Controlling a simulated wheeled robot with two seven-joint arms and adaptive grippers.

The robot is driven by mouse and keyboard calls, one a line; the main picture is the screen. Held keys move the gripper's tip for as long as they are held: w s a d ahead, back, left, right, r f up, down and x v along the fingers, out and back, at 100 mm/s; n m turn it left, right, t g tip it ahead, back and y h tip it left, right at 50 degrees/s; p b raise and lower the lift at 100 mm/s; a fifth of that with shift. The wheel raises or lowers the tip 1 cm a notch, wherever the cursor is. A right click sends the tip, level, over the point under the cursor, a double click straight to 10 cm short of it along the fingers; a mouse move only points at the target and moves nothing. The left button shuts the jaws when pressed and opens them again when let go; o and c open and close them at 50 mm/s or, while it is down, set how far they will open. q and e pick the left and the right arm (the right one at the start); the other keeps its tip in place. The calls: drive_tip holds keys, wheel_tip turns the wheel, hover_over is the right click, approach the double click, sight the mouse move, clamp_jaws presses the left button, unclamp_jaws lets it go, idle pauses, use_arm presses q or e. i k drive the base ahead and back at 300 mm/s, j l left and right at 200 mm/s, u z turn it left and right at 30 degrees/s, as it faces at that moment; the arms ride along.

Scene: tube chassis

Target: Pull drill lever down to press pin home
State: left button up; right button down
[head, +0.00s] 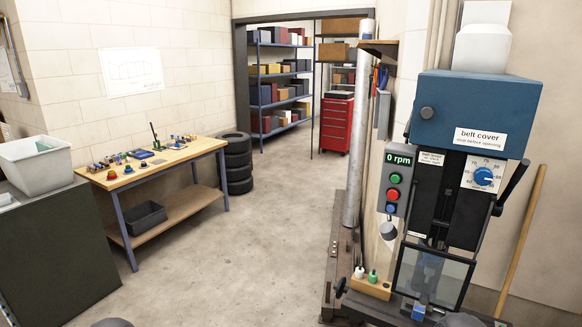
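The drill press (478,100) stands at the right, with a blue belt cover on top and a black head below. A black lever handle (512,188) sticks out at the head's right side, its end angled up and to the right. A clear guard (433,276) hangs in front of the spindle area. A small blue part (421,306) sits low behind or below the guard. I cannot make out a pin. Neither gripper can be made out; dark rounded shapes at the bottom edge may be parts of my arms.
The control box (396,182) reads 0 rpm. A metal post (357,130) stands left of the press, and a broomstick-like pole (522,240) leans at the right. A workbench (150,172) with small parts stands at the left. The middle floor is clear.

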sight(497, 211)
drive_tip(key=z, duration=1.4)
